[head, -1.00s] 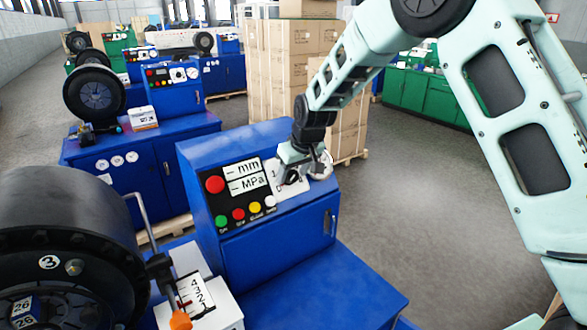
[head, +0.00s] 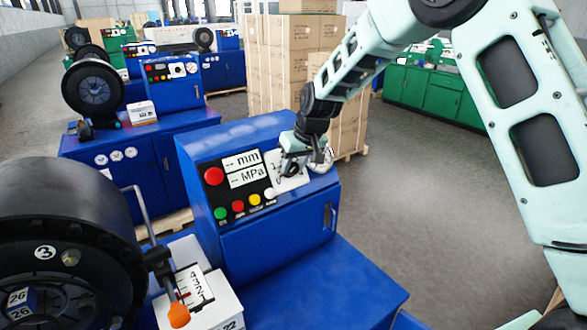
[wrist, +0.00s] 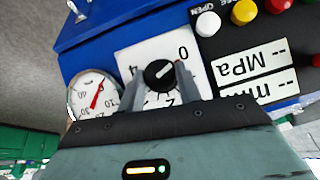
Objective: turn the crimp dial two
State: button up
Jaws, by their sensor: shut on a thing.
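The crimp dial (wrist: 160,73) is a black round knob with a white mark on a white number plate (wrist: 135,57) on the blue console. In the wrist view, upside down, 0 is at the plate's upper right and 4 at its left; a lower digit is partly hidden. The mark slants up toward the 0 side. My gripper (wrist: 163,85) is shut on the knob, a finger at each side. In the head view my gripper (head: 290,165) is at the plate and hides most of the dial.
A round pressure gauge (wrist: 94,94) sits close beside the plate. Coloured buttons (head: 239,205) and mm and MPa displays (head: 247,169) are on the other side. A black crimper head (head: 60,220) stands at the front left.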

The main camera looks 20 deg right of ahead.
jog(key=m+y+b, duration=0.1)
jog(key=b, duration=0.1)
jog(key=m+y+b, duration=0.1)
jog(key=m+b, duration=0.1)
jog(key=m+y+b, duration=0.1)
jog(key=b, duration=0.2)
jog(key=shift+d+f+m+y, duration=0.3)
jog(key=shift+d+f, duration=0.05)
jog(key=shift+f, duration=0.05)
jog(key=m+y+b, duration=0.1)
jog(key=m+b, duration=0.1)
jog(key=b, duration=0.1)
jog(key=shift+r+m+t+y+b, duration=0.15)
jog(key=shift+m+t+y+b, duration=0.15)
jog(key=shift+m+y+b, duration=0.45)
jog(key=shift+r+b, duration=0.1)
jog(key=shift+b, duration=0.2)
jog(key=o, duration=1)
jog(key=b+v, duration=0.3)
jog(key=v, duration=1.4)
jog(key=shift+r+b, duration=0.25)
jog(key=shift+b, duration=0.1)
